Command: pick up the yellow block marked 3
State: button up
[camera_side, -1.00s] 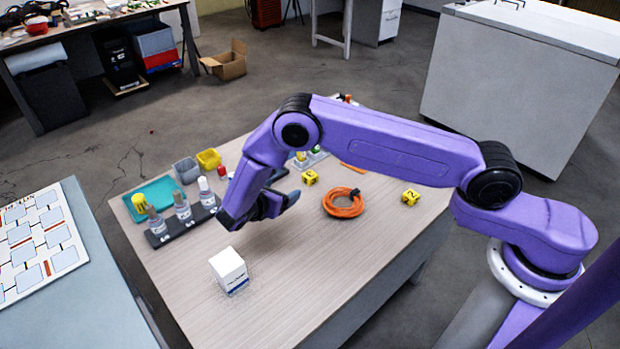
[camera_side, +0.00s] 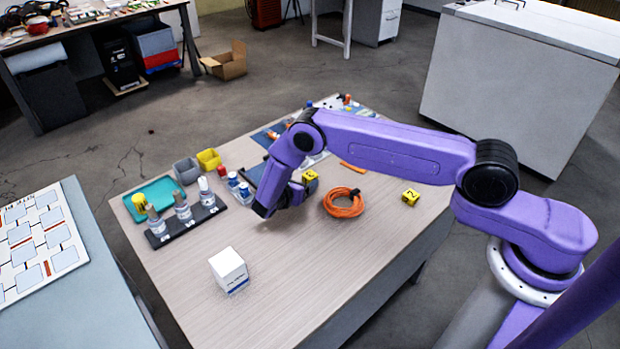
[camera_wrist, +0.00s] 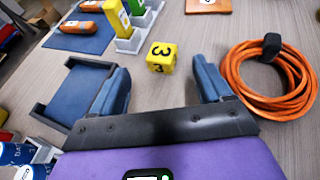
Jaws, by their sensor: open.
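The yellow block marked 3 (camera_wrist: 161,57) stands on the table, ahead of my gripper and roughly centred between its fingers in the wrist view. In the side view the block (camera_side: 310,176) shows just beyond my gripper, partly close to the arm's outline. My gripper (camera_wrist: 165,80) is open, with its two blue-grey fingers apart and nothing between them. In the side view my gripper (camera_side: 282,205) hangs low over the table, in front of the block; its fingertips are mostly hidden by the wrist. Another yellow block, marked 2 (camera_side: 410,197), lies further right.
A coil of orange cable (camera_wrist: 266,76) lies close right of the gripper. A dark blue open tray (camera_wrist: 63,118) is close left. A white box (camera_side: 229,270) sits on the clear front table.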

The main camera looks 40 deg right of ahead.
aim_at(310, 175)
jog(key=shift+x, duration=2.8)
jog(key=shift+s+r, duration=0.1)
jog(key=shift+s, duration=0.05)
jog(key=c, duration=1)
